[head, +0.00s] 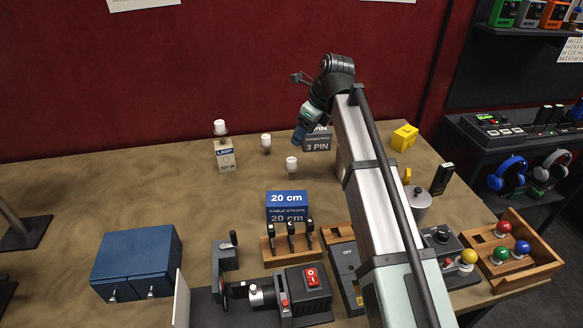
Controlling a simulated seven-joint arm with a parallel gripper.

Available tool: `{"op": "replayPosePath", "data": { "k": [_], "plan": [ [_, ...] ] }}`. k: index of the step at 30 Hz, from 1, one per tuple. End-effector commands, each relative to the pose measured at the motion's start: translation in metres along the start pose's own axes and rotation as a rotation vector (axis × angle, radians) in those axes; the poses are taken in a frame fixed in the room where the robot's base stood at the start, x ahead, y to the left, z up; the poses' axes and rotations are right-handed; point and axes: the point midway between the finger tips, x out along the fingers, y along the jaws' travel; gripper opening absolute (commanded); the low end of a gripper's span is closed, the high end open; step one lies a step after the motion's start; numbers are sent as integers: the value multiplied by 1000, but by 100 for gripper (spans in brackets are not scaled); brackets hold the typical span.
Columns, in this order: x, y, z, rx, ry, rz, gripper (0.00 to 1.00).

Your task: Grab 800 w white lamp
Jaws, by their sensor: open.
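The small print on the box is too blurred to read surely. Two similar white lamps stand on the table to the right: one farther back (266,140) and one nearer (292,163). I cannot read a wattage on any lamp. My gripper (298,137) is open, pointing down to the right of the lamps, in front of the "3 PIN" box. Its fingertips are small and dark; it appears to hold nothing.
A blue "20 cm" box (287,206) stands at mid-table, with a lever rack (290,244) in front. A blue cabinet (138,262) is front left. A red-switch machine (303,290) is at front. A yellow box (404,137) is back right. The left table area is clear.

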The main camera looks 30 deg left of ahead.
Motion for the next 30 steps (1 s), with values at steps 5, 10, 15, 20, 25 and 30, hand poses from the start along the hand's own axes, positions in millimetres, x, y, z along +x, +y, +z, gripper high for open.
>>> {"op": "replayPosePath", "data": {
  "k": [5, 10, 15, 20, 25, 30],
  "plan": [
    [18, 4, 3, 1, -11, 18, 63],
    [47, 4, 2, 1, -10, 16, 63],
    [72, 4, 2, 1, -10, 15, 63],
    [85, 4, 2, 1, -10, 14, 63],
    [90, 4, 2, 1, -10, 13, 63],
    [101, 5, -2, 1, -10, 13, 63]
  ]
}}
